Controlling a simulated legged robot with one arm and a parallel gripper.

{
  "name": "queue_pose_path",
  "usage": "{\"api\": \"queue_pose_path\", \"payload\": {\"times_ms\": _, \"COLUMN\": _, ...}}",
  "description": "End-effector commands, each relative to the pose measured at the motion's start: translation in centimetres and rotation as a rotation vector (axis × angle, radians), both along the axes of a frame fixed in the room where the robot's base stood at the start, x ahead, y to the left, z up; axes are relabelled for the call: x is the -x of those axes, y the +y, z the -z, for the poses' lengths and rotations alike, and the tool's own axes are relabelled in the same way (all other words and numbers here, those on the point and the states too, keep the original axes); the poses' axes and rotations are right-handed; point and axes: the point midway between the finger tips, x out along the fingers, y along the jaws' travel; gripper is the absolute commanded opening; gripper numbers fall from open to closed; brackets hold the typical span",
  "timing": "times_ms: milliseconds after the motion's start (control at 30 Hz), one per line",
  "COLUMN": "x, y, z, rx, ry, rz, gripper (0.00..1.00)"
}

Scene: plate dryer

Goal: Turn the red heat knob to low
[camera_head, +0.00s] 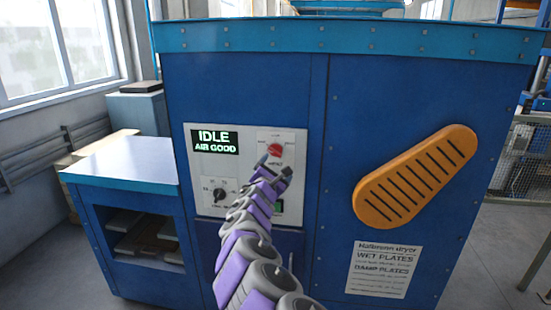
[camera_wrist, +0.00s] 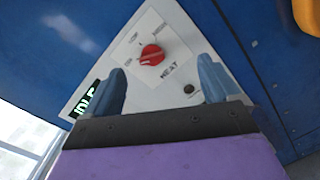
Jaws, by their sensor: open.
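The red heat knob (camera_head: 275,150) is on the upper right of the white control panel (camera_head: 205,170) on the blue dryer. In the wrist view the knob (camera_wrist: 152,55) sits on a light plate above the word HEAT, and its dial marks are too small to read. My gripper (camera_head: 273,166) is just below the knob in the head view. In the wrist view its two blue fingers (camera_wrist: 165,82) are spread apart, with the knob beyond the tips and between them, apart from both. Nothing is held.
A display (camera_head: 215,141) reads IDLE, AIR GOOD. A black knob (camera_head: 219,194) is at the panel's lower left and a green button (camera_head: 279,206) at its lower right, partly behind my arm. An orange slotted cover (camera_head: 415,178) is to the right. A side table (camera_head: 120,165) stands left.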

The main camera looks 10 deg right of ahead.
Motion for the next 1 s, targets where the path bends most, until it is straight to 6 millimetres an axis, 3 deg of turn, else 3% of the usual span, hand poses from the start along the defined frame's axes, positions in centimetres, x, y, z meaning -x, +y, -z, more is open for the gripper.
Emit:
{"api": "queue_pose_path", "payload": {"times_ms": 100, "x": -1.1, "y": 3.2, "z": 2.6, "rx": 0.045, "ry": 0.041, "rz": -0.085, "gripper": 0.89}}
{"api": "queue_pose_path", "payload": {"times_ms": 200, "x": -1.5, "y": 4.1, "z": 3.4, "rx": 0.059, "ry": 0.055, "rz": -0.11, "gripper": 0.89}}
{"api": "queue_pose_path", "payload": {"times_ms": 1000, "x": -6.2, "y": 2.8, "z": 3.5, "rx": 0.053, "ry": 0.055, "rz": -0.113, "gripper": 0.89}}
